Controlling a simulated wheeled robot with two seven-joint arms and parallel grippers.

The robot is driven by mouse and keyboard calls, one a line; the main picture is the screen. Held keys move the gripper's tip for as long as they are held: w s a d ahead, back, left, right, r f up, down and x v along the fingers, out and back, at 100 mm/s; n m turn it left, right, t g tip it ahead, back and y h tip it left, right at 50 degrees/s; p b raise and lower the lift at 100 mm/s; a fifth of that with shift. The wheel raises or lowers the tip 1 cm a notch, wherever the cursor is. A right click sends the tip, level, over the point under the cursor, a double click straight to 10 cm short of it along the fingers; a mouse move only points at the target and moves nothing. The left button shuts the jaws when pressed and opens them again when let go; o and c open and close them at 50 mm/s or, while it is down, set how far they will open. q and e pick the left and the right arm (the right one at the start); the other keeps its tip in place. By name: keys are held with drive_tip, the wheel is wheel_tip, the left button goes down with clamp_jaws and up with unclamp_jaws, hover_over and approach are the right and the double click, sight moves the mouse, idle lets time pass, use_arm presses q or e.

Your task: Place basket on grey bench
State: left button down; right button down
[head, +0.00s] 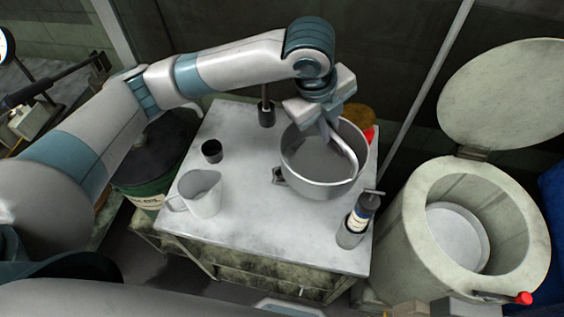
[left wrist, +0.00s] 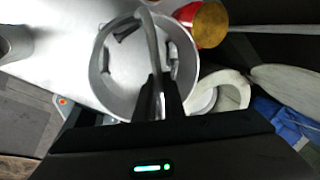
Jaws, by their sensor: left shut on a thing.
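The basket (head: 312,190) is a round grey metal pan with an arched handle. It shows over the right part of the grey bench (head: 240,235), roughly level. I cannot tell whether its bottom touches the bench top. My left gripper (head: 326,122) is above the basket and shut on its handle. In the left wrist view the gripper fingers (left wrist: 159,92) close on the handle, with the round basket (left wrist: 128,78) below. The gripper and handle hide part of the basket's inside. My right gripper is not in view.
On the bench stand a grey jug (head: 203,195), a small dark cup (head: 212,151) and a dark-topped bottle (head: 356,222). A red and yellow can (left wrist: 208,22) is close behind the basket. An open-lidded round vessel (head: 412,235) stands right. The bench's front middle is clear.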

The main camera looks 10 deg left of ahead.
sight(283, 155)
use_arm(q)
drive_tip(key=s+a+f+p, duration=0.1)
drive_tip(key=a, duration=0.1)
drive_tip(key=s+a+f+p, duration=0.1)
drive_tip(key=a+f, duration=0.1)
drive_tip(key=a, duration=0.1)
drive_tip(key=s+a+f, duration=0.2)
drive_tip(key=a, duration=0.1)
drive_tip(key=shift+p, duration=0.4)
drive_tip(key=shift+s+a+f, duration=0.3)
drive_tip(key=shift+a, duration=0.1)
drive_tip(key=shift+f, duration=0.1)
